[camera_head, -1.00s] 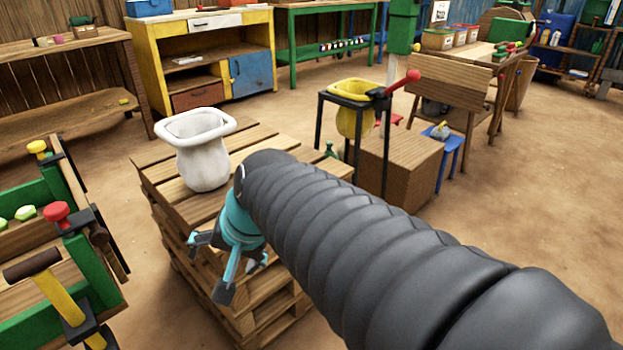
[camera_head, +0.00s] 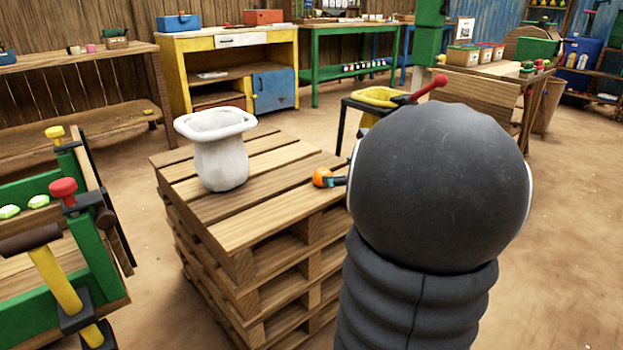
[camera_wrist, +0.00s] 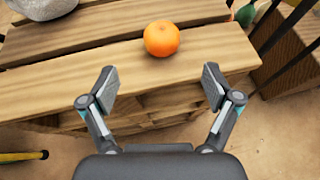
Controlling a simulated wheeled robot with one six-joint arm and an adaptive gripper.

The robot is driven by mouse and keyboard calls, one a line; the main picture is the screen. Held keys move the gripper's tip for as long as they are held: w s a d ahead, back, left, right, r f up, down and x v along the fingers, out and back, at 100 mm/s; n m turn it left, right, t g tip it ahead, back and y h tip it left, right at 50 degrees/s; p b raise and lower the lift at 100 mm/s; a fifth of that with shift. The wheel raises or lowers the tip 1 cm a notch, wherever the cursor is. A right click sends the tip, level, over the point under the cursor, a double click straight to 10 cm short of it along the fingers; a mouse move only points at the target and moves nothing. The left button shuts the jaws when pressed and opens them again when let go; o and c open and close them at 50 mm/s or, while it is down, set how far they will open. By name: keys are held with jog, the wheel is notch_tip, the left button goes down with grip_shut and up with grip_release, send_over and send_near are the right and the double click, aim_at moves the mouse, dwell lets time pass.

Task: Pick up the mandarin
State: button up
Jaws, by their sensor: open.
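The mandarin (camera_wrist: 161,38) is a round orange fruit lying on the top boards of the pallet stack in the wrist view. In the head view the mandarin (camera_head: 321,177) sits near the stack's right side, partly hidden by a finger of my gripper. My gripper (camera_wrist: 159,86) is open and empty in the wrist view. Its two fingers are spread wide, and the mandarin lies ahead of them, roughly centred between them. In the head view my arm hides most of the gripper.
A white sack-like pot (camera_head: 221,160) stands on the pallet stack (camera_head: 262,212), left of the mandarin. A yellow basin on a black stand (camera_head: 378,97) is behind my arm. A green bench with tools (camera_head: 60,250) is at the left. Bare floor lies at the right.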

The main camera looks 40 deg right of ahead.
jog(key=x, duration=0.6)
jog(key=shift+w+f+b, duration=0.1)
jog(key=shift+w+b, duration=0.05)
jog(key=shift+b, duration=0.25)
jog(key=shift+b+x, duration=0.4)
jog(key=shift+x, duration=2.2)
jog(key=shift+d, duration=0.1)
jog(key=c, duration=1.3)
